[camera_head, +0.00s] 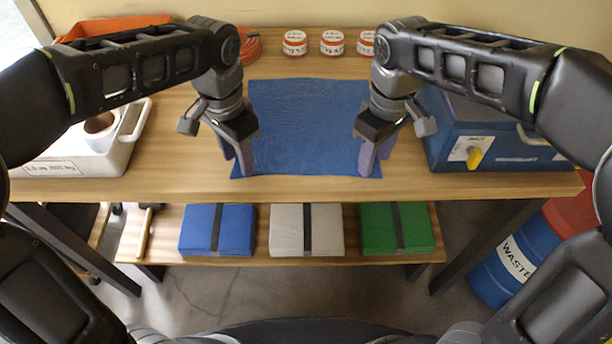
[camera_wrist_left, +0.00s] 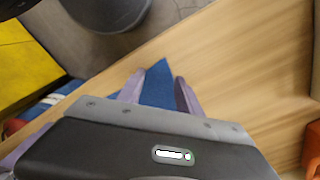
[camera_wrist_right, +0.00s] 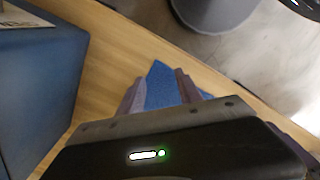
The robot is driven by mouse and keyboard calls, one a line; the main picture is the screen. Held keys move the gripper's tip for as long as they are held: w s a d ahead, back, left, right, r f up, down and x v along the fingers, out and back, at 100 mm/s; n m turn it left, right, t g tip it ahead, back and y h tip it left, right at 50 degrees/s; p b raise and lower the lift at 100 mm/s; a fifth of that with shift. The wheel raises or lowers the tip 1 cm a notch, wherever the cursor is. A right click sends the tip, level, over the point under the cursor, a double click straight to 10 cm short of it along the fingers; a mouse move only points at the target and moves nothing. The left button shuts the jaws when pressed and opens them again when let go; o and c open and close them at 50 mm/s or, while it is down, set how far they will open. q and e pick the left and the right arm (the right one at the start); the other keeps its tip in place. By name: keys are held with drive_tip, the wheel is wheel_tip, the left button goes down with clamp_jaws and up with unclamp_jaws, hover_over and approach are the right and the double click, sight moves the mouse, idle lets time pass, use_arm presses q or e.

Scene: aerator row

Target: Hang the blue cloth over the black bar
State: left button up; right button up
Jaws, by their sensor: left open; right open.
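The blue cloth (camera_head: 307,125) lies flat on the wooden table top, reaching close to the near edge. My left gripper (camera_head: 237,158) is open at the cloth's near left corner. In the left wrist view a blue cloth corner (camera_wrist_left: 158,82) shows between its spread fingers. My right gripper (camera_head: 375,158) is open at the near right corner. In the right wrist view a cloth corner (camera_wrist_right: 160,85) shows between its fingers. I cannot tell whether the fingers touch the cloth. I cannot make out the black bar in any view.
A white container (camera_head: 90,145) stands left and a blue box (camera_head: 500,145) right. Several lidded jars (camera_head: 332,43) and an orange hose coil (camera_head: 250,45) sit at the back. Strapped blue (camera_head: 200,228), grey (camera_head: 288,228) and green (camera_head: 380,226) bundles lie on the lower shelf. A waste drum (camera_head: 500,275) stands right.

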use_arm(q)
drive_tip(key=shift+f, duration=0.6)
use_arm(e)
drive_tip(key=shift+f, duration=0.65)
use_arm(q)
drive_tip(key=shift+f, duration=0.1)
use_arm(e)
drive_tip(key=shift+f, duration=0.1)
use_arm(q)
drive_tip(key=shift+f+b, duration=0.2)
drive_tip(key=shift+b, duration=0.15)
use_arm(e)
drive_tip(key=shift+f, duration=0.2)
use_arm(q)
drive_tip(key=shift+r, duration=0.15)
drive_tip(key=shift+c, duration=0.3)
use_arm(e)
drive_tip(key=shift+r, duration=0.15)
drive_tip(key=shift+c, duration=0.3)
use_arm(q)
drive_tip(key=shift+c, duration=0.8)
use_arm(e)
drive_tip(key=shift+c, duration=0.8)
use_arm(q)
drive_tip(key=shift+a, duration=0.1)
clamp_jaws()
use_arm(e)
drive_tip(key=shift+d, duration=0.1)
clamp_jaws()
